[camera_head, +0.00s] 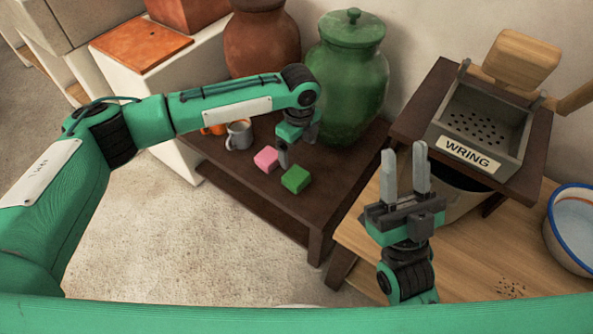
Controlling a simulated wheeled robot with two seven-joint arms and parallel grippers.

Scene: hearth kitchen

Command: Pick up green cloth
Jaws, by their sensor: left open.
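The green cloth (296,179) is a small folded block near the front edge of the dark low table (265,195). A pink cloth (266,158) of like size lies just left of it and behind. My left gripper (283,162) points down above the table, close to both cloths, with its fingers seen nearly edge-on. It is open, and I see nothing held in it. Whether it touches either cloth I cannot tell. My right gripper (405,155) points up and away over the wooden table, its two grey fingers apart and empty.
A large green lidded jar (346,80) stands right behind my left gripper. A grey mug (238,134) and a brown pot (262,40) are to its left. A grey tray marked WRING (467,152) and a blue-rimmed basin (575,228) are at right.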

